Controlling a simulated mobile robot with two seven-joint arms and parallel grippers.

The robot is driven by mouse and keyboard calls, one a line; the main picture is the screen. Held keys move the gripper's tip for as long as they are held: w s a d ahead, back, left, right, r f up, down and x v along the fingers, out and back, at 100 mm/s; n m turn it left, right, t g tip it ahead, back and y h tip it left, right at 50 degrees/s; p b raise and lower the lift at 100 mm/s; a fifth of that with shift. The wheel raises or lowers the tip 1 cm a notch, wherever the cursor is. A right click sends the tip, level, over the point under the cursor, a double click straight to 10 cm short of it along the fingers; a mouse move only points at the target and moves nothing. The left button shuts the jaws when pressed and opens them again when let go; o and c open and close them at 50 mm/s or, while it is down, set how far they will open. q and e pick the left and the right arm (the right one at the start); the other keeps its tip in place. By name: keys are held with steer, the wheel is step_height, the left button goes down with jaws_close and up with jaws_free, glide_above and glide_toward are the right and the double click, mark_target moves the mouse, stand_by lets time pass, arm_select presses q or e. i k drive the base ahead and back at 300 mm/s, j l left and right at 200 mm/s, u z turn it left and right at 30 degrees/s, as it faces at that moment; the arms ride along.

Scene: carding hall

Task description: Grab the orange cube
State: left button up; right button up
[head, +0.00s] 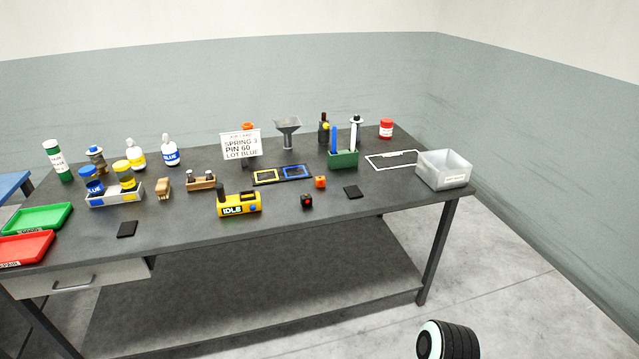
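A small orange cube (320,182) sits on the dark grey table (270,225), right of the middle. It stands in front of the green holder and just right of the blue square frame. Small dark marks show on it. Nothing covers it. Neither of my grippers is in view.
Bare tabletop lies in front.

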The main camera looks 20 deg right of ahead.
mark_target(320, 181)
steer(key=i+l+u, duration=0.15)
steer(key=l, duration=0.15)
steer(key=i+l+u, duration=0.1)
steer(key=l, duration=0.2)
steer(key=i+l+u, duration=0.15)
steer(key=l, duration=0.2)
steer(key=i+l+u, duration=0.1)
steer(key=l, duration=0.25)
steer(key=i, duration=0.05)
